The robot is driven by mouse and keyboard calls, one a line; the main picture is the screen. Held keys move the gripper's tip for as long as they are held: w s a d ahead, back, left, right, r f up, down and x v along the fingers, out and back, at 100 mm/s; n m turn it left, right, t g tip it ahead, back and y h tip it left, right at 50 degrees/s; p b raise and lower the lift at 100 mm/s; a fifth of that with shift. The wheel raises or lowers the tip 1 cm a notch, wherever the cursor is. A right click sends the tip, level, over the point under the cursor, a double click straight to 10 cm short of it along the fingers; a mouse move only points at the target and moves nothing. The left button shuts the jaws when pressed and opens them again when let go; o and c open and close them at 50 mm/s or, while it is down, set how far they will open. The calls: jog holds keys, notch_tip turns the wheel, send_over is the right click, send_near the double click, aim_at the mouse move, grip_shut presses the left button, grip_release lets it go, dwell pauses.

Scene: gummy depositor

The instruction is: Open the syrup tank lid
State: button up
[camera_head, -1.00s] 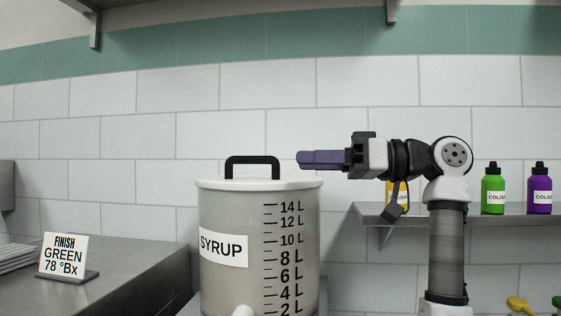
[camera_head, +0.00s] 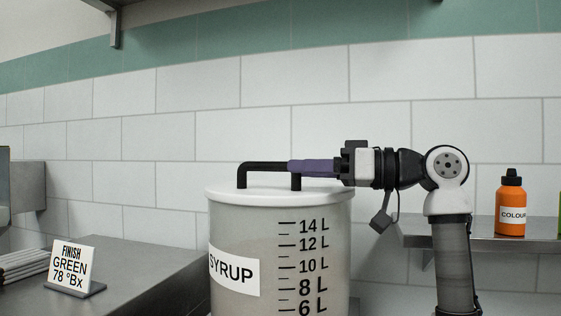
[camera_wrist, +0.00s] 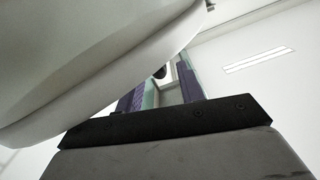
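The syrup tank (camera_head: 232,292) is a pale, see-through cylinder with a SYRUP label and a litre scale. Its white lid (camera_head: 225,195) sits flat on top. The black lid handle (camera_head: 262,165) is an upright arch on the lid. My gripper (camera_head: 291,167), with purple fingers, reaches in level from the right, and its tips overlap the right part of the handle. In the wrist view, the purple fingers (camera_wrist: 163,78) stand apart, with a small dark piece, perhaps the handle, showing between them. The pale tank and lid fill the upper left there. Contact with the handle cannot be told.
A grey counter (camera_head: 150,265) on the left carries a sign (camera_head: 72,266) reading FINISH GREEN 78 °Bx. A wall shelf (camera_head: 490,240) on the right, behind my arm, holds an orange colour bottle (camera_head: 511,205). The space above the lid is clear up to a high shelf.

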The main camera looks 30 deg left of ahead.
aim_at(280, 168)
jog(key=p+x, duration=0.1)
jog(key=x, duration=0.4)
grip_shut()
